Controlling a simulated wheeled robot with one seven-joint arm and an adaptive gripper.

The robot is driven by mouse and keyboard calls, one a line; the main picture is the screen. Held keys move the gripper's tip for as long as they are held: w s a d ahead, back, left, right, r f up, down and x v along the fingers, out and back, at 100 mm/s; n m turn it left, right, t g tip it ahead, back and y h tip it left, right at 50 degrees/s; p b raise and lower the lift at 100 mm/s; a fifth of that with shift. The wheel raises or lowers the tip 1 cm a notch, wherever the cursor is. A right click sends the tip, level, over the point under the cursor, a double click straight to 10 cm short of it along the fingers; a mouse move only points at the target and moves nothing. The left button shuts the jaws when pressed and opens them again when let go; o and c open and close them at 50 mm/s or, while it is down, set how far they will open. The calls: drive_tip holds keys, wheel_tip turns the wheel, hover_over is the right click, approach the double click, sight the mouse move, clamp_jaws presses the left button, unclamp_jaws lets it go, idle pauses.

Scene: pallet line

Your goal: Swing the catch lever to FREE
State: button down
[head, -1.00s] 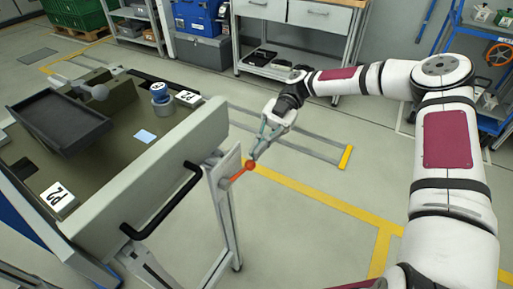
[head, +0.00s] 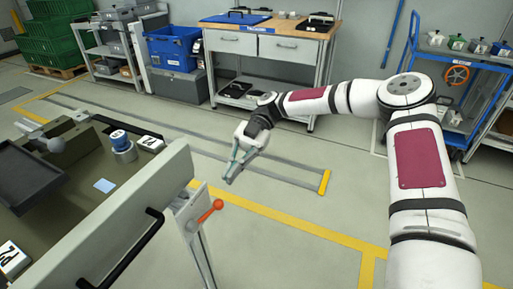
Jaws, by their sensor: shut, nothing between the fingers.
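The catch lever (head: 208,212) is orange-red with a round ball end. It is mounted on a grey bracket plate (head: 190,212) at the near right corner of the pallet fixture and points up and to the right. No FREE marking is readable on the plate. My gripper (head: 231,180) is shut and empty. Its fingertips point down and left, and show just above and slightly right of the lever's ball, with a gap in the picture. How far they are from it in depth, I cannot tell.
The pallet fixture (head: 160,190) has a black handle bar (head: 122,252) on its near side. A dark tray (head: 28,177), a blue-topped cylinder (head: 121,141) and number plates sit on it. A workbench (head: 270,28) and a blue cart (head: 470,60) stand behind. Open floor lies to the right.

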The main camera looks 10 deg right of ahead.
drive_tip(key=w+d, duration=0.5)
drive_tip(key=w, duration=0.2)
drive_tip(key=shift+d+b, duration=0.3)
drive_tip(key=shift+r, duration=0.1)
drive_tip(key=s+r+m+t+h, duration=0.5)
drive_tip(key=s+r+m+h, duration=0.5)
drive_tip(key=s+m, duration=0.55)
drive_tip(key=s+d+r+m+t, duration=0.1)
drive_tip(key=s+d+m+t, duration=0.3)
drive_tip(key=s+m, duration=0.45)
drive_tip(key=s+d+r+m+t, duration=0.1)
drive_tip(key=s+d+m+t, duration=0.35)
drive_tip(key=s, duration=0.75)
wheel_tip(320, 180, up, 19)
drive_tip(key=m+t+p, duration=0.2)
drive_tip(key=p, duration=1.5)
drive_tip(key=shift+s+f, duration=0.15)
drive_tip(key=shift+s, duration=0.05)
